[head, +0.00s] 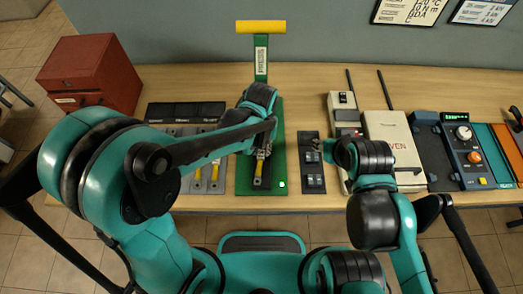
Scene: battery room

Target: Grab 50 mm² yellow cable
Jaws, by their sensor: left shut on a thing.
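My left gripper (264,152) is over the green press board, below the yellow-handled press (261,60). It is shut on a short piece with a yellow end, which I take to be a yellow cable (258,182). The jaws hide part of this piece. More yellow pieces (214,178) lie in the grey rack (180,113) to the left, partly covered by my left arm; their size marks are too small to read. My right gripper (318,147) is beside a small dark panel (313,182); its fingers are too small to judge.
A red box (90,75) stands at the back left of the wooden table (300,82). To the right are a white-cased device (392,140), a dark unit with a display (456,145) and a teal-orange case (490,150). The table behind the press is mostly clear.

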